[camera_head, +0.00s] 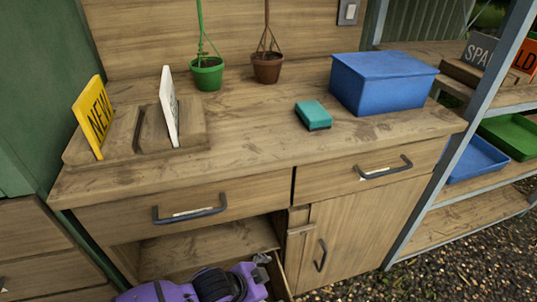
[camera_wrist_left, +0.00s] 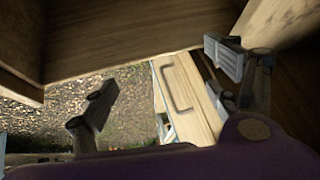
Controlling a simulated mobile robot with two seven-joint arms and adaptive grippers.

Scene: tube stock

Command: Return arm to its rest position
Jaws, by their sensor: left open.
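My left arm shows purple at the bottom of the head view, with its gripper (camera_head: 262,264) in front of the open lower compartment (camera_head: 205,247) of the wooden bench. Dark wooden boards are close above and beside the fingers. A light wooden panel with a grey handle (camera_wrist_left: 178,84) shows beyond them. I cannot tell whether the fingers touch any wood. My right gripper is in neither view.
On the bench top (camera_head: 245,128) are a sign rack (camera_head: 185,140) with a yellow NEW sign (camera_head: 95,115) and a white card (camera_head: 169,105), two potted plants, a teal block (camera_head: 313,114) and a blue box (camera_head: 383,82). A metal-framed shelf (camera_head: 445,195) stands right, over gravel.

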